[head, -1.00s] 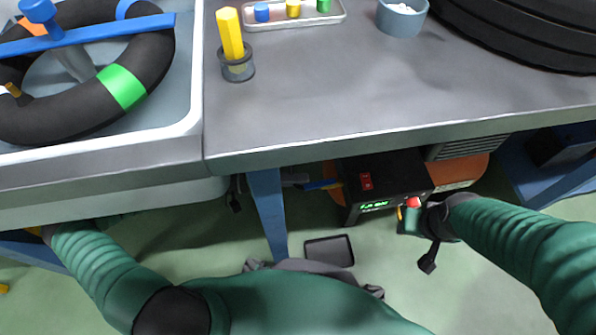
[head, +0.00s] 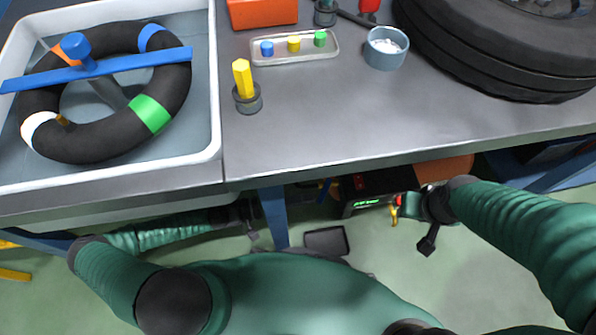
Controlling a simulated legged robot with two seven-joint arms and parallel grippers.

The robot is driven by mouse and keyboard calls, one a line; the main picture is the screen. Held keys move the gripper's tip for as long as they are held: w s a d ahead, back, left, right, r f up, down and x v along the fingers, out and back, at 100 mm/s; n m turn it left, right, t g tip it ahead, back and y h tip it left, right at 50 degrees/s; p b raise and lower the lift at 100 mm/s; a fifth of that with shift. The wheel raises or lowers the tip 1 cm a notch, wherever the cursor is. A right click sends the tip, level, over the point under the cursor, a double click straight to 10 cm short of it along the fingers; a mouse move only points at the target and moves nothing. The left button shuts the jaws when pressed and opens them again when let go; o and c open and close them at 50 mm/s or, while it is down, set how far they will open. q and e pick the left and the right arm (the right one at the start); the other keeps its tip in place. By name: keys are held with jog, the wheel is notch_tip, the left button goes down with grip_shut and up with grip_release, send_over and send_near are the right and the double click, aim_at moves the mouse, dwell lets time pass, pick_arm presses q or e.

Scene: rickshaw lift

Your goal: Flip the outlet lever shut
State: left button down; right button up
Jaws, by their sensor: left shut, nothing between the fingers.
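The black compressor unit (head: 372,186) with a green display and a red switch sits under the workbench, partly hidden by the bench edge. A small yellow-orange lever-like piece (head: 394,214) shows at its right front corner, below a red part; I cannot tell its exact position. My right gripper (head: 408,208) is right beside this piece, and whether it touches it or is open or shut is unclear. My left gripper (head: 249,222) is shut and empty, under the bench edge, left of the blue leg and well apart from the compressor.
The workbench (head: 330,130) overhangs the compressor, and its blue leg (head: 273,215) stands between my grippers. A basin (head: 215,100) holds a black tube ring (head: 70,150). A tire (head: 480,75) lies at right. A dark tray (head: 327,242) is on the floor.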

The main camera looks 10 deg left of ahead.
pick_arm(q)
jog(key=shift+s+d, duration=0.2)
jog(key=shift+d, duration=0.1)
jog(key=shift+p, duration=0.3)
dwell(0.4)
jog(key=p+v, duration=0.3)
jog(key=v, duration=1.3)
jog(key=shift+s+a+p, duration=0.2)
jog(key=shift+a+p, duration=0.15)
jog(key=shift+p, duration=0.05)
jog(key=shift+f, duration=0.1)
